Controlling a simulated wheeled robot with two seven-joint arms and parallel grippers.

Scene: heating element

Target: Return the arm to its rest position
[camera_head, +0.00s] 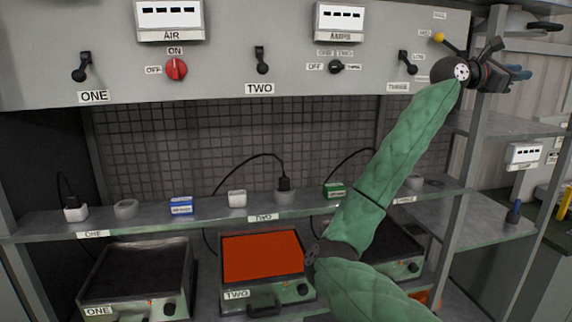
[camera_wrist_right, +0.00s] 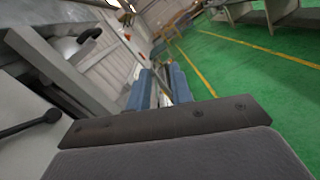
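My right arm, in a green padded sleeve (camera_head: 400,140), reaches up across the right of the head view. My right gripper (camera_head: 518,72) is at the upper right, beside the right end of the control panel (camera_head: 225,75), pointing right and away from the shelves. In the right wrist view its two blue-grey fingers (camera_wrist_right: 161,84) stand apart with a narrow gap and nothing between them. My left arm and gripper are not in view.
A heater with a glowing orange plate (camera_head: 262,257) sits between two dark-topped heaters (camera_head: 135,280) (camera_head: 392,246). The shelf (camera_head: 330,205) above holds small blocks and plugs. A metal post (camera_head: 480,130) stands near the right gripper. Green floor (camera_wrist_right: 250,75) shows in the wrist view.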

